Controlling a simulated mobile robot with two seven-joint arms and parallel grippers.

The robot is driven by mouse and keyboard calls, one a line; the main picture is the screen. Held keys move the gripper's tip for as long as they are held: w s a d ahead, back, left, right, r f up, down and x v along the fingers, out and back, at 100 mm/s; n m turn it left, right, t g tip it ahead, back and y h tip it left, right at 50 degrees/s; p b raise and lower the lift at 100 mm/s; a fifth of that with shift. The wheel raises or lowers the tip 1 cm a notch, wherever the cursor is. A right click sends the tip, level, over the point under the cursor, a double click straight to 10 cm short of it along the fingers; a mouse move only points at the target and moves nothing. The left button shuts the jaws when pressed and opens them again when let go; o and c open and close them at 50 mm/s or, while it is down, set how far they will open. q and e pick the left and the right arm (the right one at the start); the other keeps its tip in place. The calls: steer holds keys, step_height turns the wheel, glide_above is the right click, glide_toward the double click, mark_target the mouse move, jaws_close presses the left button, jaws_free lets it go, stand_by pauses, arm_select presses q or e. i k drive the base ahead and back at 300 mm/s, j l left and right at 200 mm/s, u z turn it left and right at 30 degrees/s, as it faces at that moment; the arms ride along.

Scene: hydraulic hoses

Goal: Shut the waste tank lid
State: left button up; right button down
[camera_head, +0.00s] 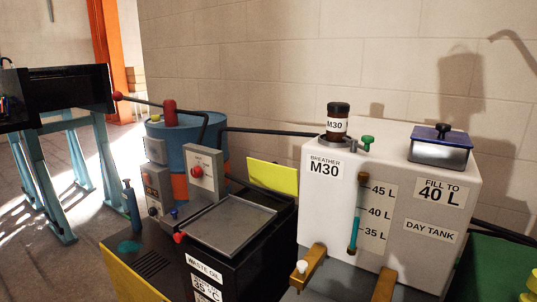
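The waste tank (243,268) is a black box marked "WASTE OIL", low in the middle of the head view. A grey square panel or shallow tray (238,222) with a raised rim lies flat on its top. A yellow panel (272,177) stands tilted up behind the tank's back edge. I cannot tell for sure which of these two is the lid, or whether the yellow panel is hinged to the tank. A small red knob (180,237) sits by the tank's near left corner. Neither of my grippers is in view.
The white day tank (429,259) stands close on the right, with a breather bottle (337,121) and a blue-lidded box (440,148) on top. A grey control box (203,174) and blue drum (190,140) stand left and behind. Black hoses (262,131) cross behind.

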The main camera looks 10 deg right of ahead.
mark_target(274, 176)
steer(key=i+j, duration=0.25)
steer(key=i+j+z, duration=0.15)
steer(key=j, duration=0.35)
steer(key=i+j, duration=0.3)
steer(key=i+j+z, duration=0.15)
steer(key=j, duration=0.35)
steer(key=i, duration=0.1)
